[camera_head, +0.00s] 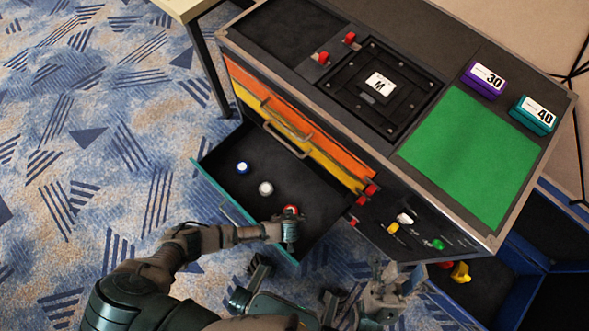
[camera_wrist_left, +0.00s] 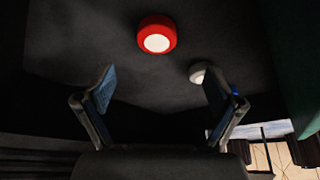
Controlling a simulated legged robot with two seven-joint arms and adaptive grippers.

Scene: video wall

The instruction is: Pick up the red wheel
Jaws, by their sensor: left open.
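The red wheel (camera_head: 290,210), with a white centre, lies in the open lower drawer (camera_head: 222,185), near its right end. In the left wrist view the red wheel (camera_wrist_left: 157,35) is ahead of and above the gap between my fingers, touching neither. My left gripper (camera_head: 289,236) is over the drawer's front side beside the red wheel and partly covers it in the head view. Its fingers are spread and empty in the left wrist view (camera_wrist_left: 160,85). My right gripper (camera_head: 392,284) is outside the drawer, low in front of the cabinet, with its fingers apart and nothing seen between them.
A white wheel (camera_head: 265,188) and a blue wheel (camera_head: 243,168) lie left of the red one in the drawer. The orange drawer (camera_head: 300,122) and yellow drawer (camera_head: 322,158) above are shut, with protruding handles. A blue bin (camera_head: 515,300) stands at the right.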

